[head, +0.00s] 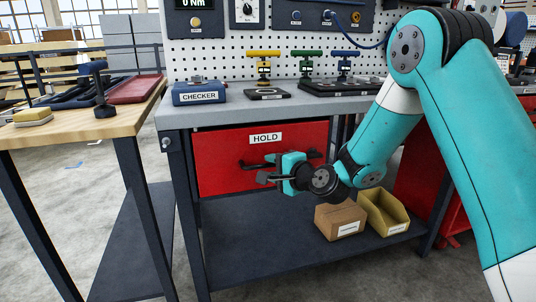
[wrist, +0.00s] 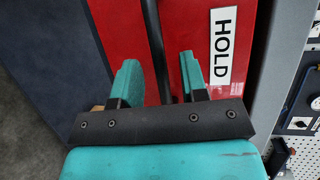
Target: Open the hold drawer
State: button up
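The red hold drawer (head: 222,160) sits under the grey workbench top, with a white HOLD label (head: 265,138) on its front. It appears shut. Its dark bar handle (head: 250,165) runs across the front, partly hidden by my gripper in the head view. My gripper (head: 268,178) is at the drawer front, by the handle. In the wrist view its two teal fingers (wrist: 160,78) are apart, with the dark handle (wrist: 154,40) running between them and gaps on both sides. The HOLD label (wrist: 222,47) shows sideways, right of the fingers. I cannot tell whether the fingertips touch anything.
A checker box (head: 199,95) and several coloured-handled tools stand on the bench top (head: 230,113). A cardboard box (head: 340,219) and a yellow bin (head: 384,212) are on the lower shelf (head: 240,240). A wooden table (head: 125,122) stands at the left. Floor shows between them.

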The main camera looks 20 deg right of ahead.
jog(key=shift+p+x, duration=0.4)
jog(key=shift+x, duration=1.05)
